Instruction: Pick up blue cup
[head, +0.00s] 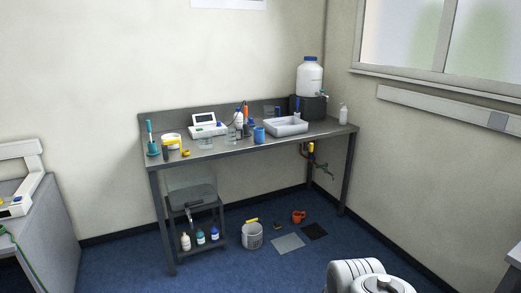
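A small blue cup (259,135) stands upright near the front edge of the grey metal table (220,151), left of the white tray. Nothing is seen touching it. Part of my own white arm shows at the bottom right of the head view, well apart from the table. My gripper is not in view.
A white tray (287,127), bottles, glass beakers (206,142) and a white instrument (207,127) crowd the tabletop near the cup. A large white container (309,76) stands at the right back.

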